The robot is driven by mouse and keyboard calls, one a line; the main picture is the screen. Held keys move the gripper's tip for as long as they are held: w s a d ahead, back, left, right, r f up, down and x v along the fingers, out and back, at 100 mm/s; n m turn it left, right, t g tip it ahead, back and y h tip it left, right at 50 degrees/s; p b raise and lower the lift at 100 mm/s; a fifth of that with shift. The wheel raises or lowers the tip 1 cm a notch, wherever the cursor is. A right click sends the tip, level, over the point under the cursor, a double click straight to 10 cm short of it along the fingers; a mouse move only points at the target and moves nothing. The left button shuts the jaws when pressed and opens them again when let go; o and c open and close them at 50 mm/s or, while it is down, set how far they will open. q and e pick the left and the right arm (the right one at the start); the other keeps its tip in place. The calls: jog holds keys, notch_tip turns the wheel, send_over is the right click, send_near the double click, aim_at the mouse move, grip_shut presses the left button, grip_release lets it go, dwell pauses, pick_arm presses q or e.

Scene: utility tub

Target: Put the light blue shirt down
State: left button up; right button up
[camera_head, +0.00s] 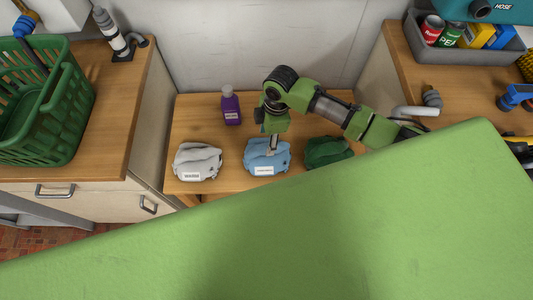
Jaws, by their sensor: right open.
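The light blue shirt (262,166) is a folded bundle with a white label, resting on the low wooden table (202,125) in the middle. My right gripper (273,148) comes down from above at the shirt's upper right part, its fingertips at or just over the cloth. It is open; whether the fingers touch the shirt is hard to tell. My left gripper does not show.
A white-grey folded bundle (196,164) lies left of the shirt and a dark green one (326,151) right of it. A purple bottle (231,106) stands behind. A green basket (75,110) sits on the left counter. A large green surface covers the foreground.

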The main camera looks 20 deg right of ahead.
jog(key=f, duration=0.5)
jog(key=shift+s+p, duration=0.2)
jog(key=shift+p, duration=0.1)
jog(key=shift+r, duration=0.1)
grip_shut()
jog(key=shift+a+r, duration=0.1)
